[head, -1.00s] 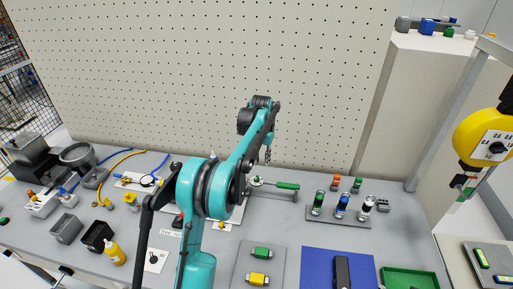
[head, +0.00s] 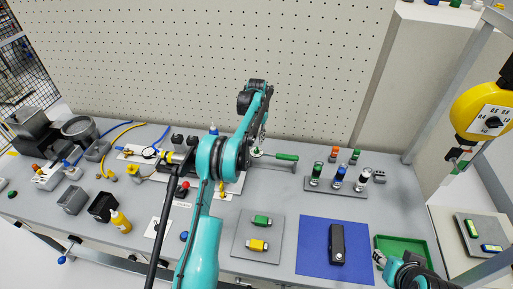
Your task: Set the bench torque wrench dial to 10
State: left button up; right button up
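A green-handled tool (head: 286,157), which looks like the bench torque wrench, lies on the grey bench behind my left arm. A small green and white round part sits at its left end; no dial numbers are readable there. My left gripper (head: 259,146) points down over that left end. It is small and dark, partly hidden by my arm, and I cannot tell its finger opening or whether it touches the tool. My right gripper (head: 379,259) shows at the lower right beside the green tray, too small to read its fingers.
A yellow hanging unit (head: 490,117) has a black knob on a numbered white face. A white card (head: 157,228) lies at the front left. A blue mat (head: 312,262), a green tray (head: 424,246) and a rack (head: 322,184) of small bottles occupy the right side.

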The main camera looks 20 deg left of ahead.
aim_at(257, 148)
pick_arm(q)
jog(key=shift+f+b, duration=1.2)
jog(key=shift+f, duration=1.25)
grip_shut()
jog(key=n, duration=0.5)
jog(key=shift+n+b, duration=0.3)
jog(key=shift+b, duration=0.1)
jog(key=n, duration=0.5)
jog(key=shift+n, duration=0.4)
jog(key=shift+c, duration=0.6)
grip_release()
jog(key=shift+n, duration=0.3)
jog(key=shift+o, duration=0.4)
